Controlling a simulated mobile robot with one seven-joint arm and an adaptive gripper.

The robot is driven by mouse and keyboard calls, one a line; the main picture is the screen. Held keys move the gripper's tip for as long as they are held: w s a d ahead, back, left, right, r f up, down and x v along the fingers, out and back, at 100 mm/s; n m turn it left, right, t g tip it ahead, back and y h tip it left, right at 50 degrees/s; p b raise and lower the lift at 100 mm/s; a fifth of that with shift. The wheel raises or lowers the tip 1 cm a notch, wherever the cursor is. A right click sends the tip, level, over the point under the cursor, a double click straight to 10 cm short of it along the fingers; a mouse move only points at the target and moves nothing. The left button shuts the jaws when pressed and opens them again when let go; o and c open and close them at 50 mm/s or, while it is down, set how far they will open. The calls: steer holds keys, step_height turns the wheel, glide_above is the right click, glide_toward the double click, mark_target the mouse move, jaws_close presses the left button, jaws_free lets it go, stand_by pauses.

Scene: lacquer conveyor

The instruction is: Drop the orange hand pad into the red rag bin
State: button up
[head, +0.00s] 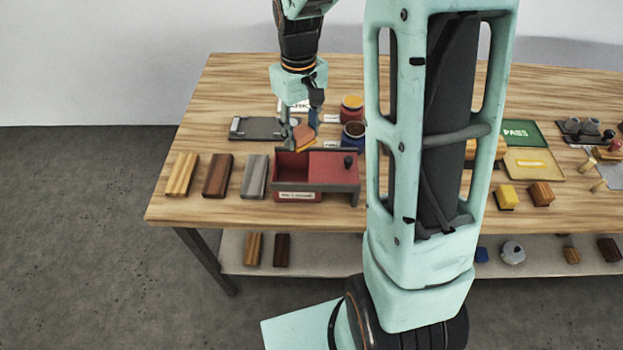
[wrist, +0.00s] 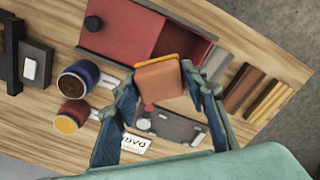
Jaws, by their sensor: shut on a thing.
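The orange hand pad (head: 305,138) is pinched between the fingertips of my gripper (head: 302,132), held up behind the red rag bin and near its left end. In the wrist view the pad (wrist: 160,79) shows between both fingers (wrist: 164,88), an orange-brown block with a yellower edge.
Several wood and grey blocks (head: 217,176) stand left of the bin. A grey tray (head: 254,128) lies behind it. A red can (head: 352,108) and a blue can (head: 353,136) stand behind, to the right. My arm hides the table's middle.

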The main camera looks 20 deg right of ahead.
steer(key=shift+f+b, duration=0.6)
steer(key=shift+f, duration=0.65)
steer(key=o, duration=1.2)
steer(key=shift+r, duration=0.1)
step_height(320, 180, up, 12)
steer(key=shift+f, duration=0.1)
